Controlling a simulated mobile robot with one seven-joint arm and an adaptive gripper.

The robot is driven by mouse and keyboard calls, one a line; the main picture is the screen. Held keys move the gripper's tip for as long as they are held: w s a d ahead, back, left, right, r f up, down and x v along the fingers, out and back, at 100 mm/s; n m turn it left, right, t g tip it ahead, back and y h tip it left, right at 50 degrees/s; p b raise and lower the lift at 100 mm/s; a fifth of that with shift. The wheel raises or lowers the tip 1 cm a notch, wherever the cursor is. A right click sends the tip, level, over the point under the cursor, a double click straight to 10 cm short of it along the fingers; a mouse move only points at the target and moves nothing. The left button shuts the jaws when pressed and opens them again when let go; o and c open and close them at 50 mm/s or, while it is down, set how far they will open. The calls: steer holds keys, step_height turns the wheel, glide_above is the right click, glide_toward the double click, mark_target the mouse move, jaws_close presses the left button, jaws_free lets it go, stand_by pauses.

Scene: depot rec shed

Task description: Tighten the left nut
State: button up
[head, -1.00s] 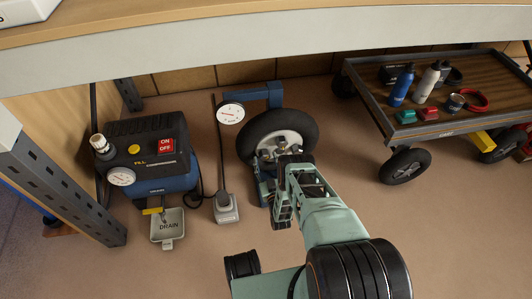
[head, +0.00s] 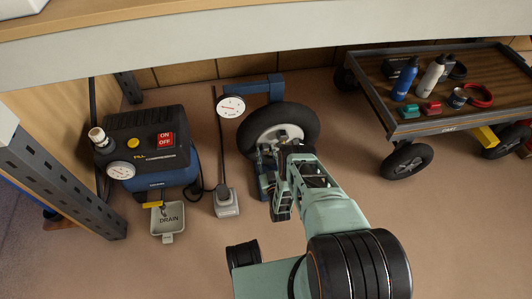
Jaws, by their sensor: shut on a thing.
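The wheel (head: 306,122) has a black tyre and a pale hub (head: 288,132), and stands in a blue stand (head: 275,90) at the middle of the head view. My gripper (head: 267,156) is at the lower left part of the hub. Its fingers are shut on the left nut, which they mostly cover, so the nut's seating and angle cannot be told. My wrist and forearm hide the lower right of the wheel. A small part of the hub's fittings shows above the gripper.
A round gauge (head: 231,107) stands left of the wheel on a grey base (head: 226,203). A compressor (head: 150,150) and drain tray (head: 168,222) are further left. A cart (head: 450,122) with bottles is at right. A shelf edge (head: 250,58) crosses above. Floor is clear in front.

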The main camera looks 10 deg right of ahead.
steer(key=shift+m, duration=0.3)
steer(key=m, duration=0.4)
steer(key=shift+d+m, duration=0.1)
steer(key=shift+m, duration=0.3)
steer(key=m, duration=0.5)
steer(key=shift+w+d, duration=0.1)
steer(key=shift+m, duration=0.3)
steer(key=o, duration=1.2)
steer(key=shift+c, duration=0.2)
steer(key=shift+r, duration=0.1)
step_height(320, 180, up, 10)
steer(key=shift+f, duration=0.15)
